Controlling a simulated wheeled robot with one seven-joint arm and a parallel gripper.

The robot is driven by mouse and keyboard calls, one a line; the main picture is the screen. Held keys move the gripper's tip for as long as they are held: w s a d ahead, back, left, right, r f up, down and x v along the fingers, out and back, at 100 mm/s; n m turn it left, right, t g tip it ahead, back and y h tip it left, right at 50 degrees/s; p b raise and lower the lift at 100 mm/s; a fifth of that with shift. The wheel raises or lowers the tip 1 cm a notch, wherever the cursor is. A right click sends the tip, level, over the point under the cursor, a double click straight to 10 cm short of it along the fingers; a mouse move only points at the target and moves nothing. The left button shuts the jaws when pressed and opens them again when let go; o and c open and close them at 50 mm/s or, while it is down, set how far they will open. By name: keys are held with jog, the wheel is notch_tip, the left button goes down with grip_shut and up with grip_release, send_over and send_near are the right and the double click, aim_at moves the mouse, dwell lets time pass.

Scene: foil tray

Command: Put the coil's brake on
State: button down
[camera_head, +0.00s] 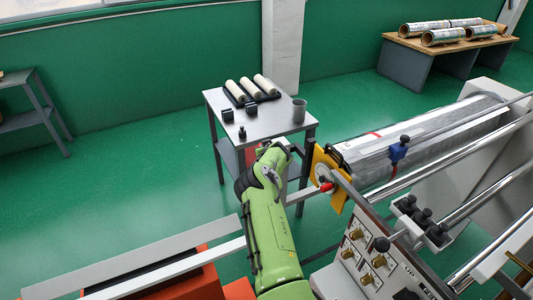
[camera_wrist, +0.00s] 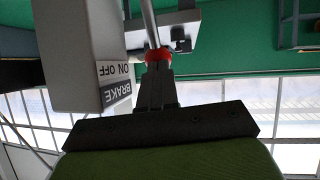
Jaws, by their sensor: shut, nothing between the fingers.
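The brake's red-tipped lever shows in the head view as a red end (camera_head: 326,186) beside the yellow plate (camera_head: 327,172) at the coil's near end. The coil (camera_head: 375,160) is a long silver roll on its shaft. In the wrist view a red collar (camera_wrist: 158,56) on a grey metal rod lies right at the tips of my gripper (camera_wrist: 156,72). The fingers are shut with nothing between them; whether they touch the red part I cannot tell. A grey housing (camera_wrist: 78,45) with an upside-down BRAKE, ON OFF label (camera_wrist: 115,82) stands at left. The fingers are hidden in the head view.
A control panel (camera_head: 362,255) with several knobs lies right of my green arm. A grey table (camera_head: 258,120) with cream rolls, small dark blocks and a grey cup stands behind. Shiny rollers (camera_head: 490,180) run along the right. Green floor is open at left.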

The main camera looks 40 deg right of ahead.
jog(key=shift+w+d+f+g+y+b, duration=0.15)
jog(key=shift+w+g+b, duration=0.25)
jog(key=shift+b, duration=0.25)
jog(key=shift+w+d+f+g+y+b, duration=0.15)
jog(key=shift+w+g+b, duration=0.2)
jog(key=shift+b, duration=0.3)
jog(key=shift+r, duration=0.2)
jog(key=shift+w+a+r, duration=0.1)
